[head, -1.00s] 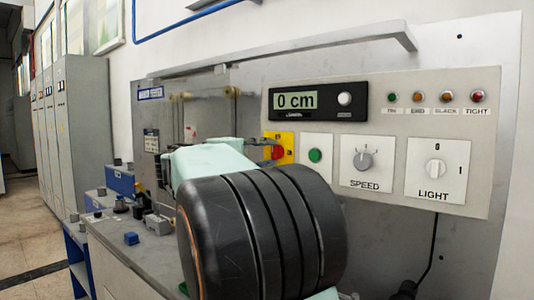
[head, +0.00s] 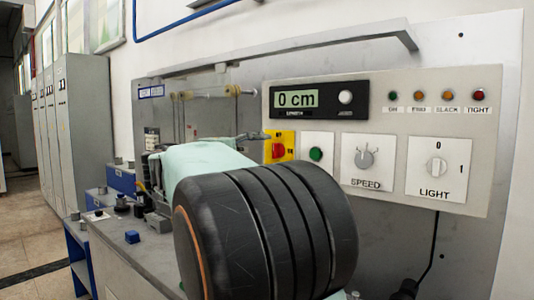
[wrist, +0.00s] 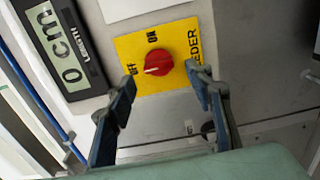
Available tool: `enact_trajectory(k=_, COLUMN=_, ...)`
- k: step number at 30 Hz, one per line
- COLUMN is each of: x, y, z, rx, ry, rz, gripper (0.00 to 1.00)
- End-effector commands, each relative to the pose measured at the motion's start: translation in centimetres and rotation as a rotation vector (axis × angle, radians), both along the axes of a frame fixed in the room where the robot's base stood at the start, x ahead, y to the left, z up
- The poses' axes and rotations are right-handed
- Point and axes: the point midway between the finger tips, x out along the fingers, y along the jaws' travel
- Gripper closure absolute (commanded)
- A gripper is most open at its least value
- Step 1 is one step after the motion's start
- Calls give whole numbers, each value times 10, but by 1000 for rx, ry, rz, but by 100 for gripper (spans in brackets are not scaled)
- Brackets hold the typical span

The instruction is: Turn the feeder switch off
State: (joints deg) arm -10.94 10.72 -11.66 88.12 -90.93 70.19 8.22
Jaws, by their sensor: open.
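The feeder switch is a red knob (wrist: 157,62) on a yellow plate (wrist: 178,42) marked ON, OFF and FEEDER. Its white mark sits on the side towards the OFF label in the wrist view. In the head view the red knob (head: 278,150) shows on its yellow plate, left of a green button. My gripper (wrist: 160,82) is open and empty, its fingertips apart on either side just below the knob, and no contact shows. In the head view my gripper's dark finger (head: 243,137) reaches the plate's left edge; the rest is hidden behind my arm.
The panel also holds a "0 cm" display (head: 318,98), a green button (head: 316,153), a speed dial (head: 365,158) and a light switch (head: 436,167). Small blue parts (head: 132,237) lie on the bench at left. A metal bracket (head: 300,47) juts out above the panel.

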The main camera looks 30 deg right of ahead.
Motion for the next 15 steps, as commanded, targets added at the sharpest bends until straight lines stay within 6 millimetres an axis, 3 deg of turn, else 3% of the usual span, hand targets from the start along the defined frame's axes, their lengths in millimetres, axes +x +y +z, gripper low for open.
enact_trajectory(k=7, x=-17, y=53, z=0, rx=0, ry=-1, rz=6, gripper=52)
enact_trajectory(k=15, x=-29, y=85, z=0, rx=0, ry=0, rz=2, gripper=52)
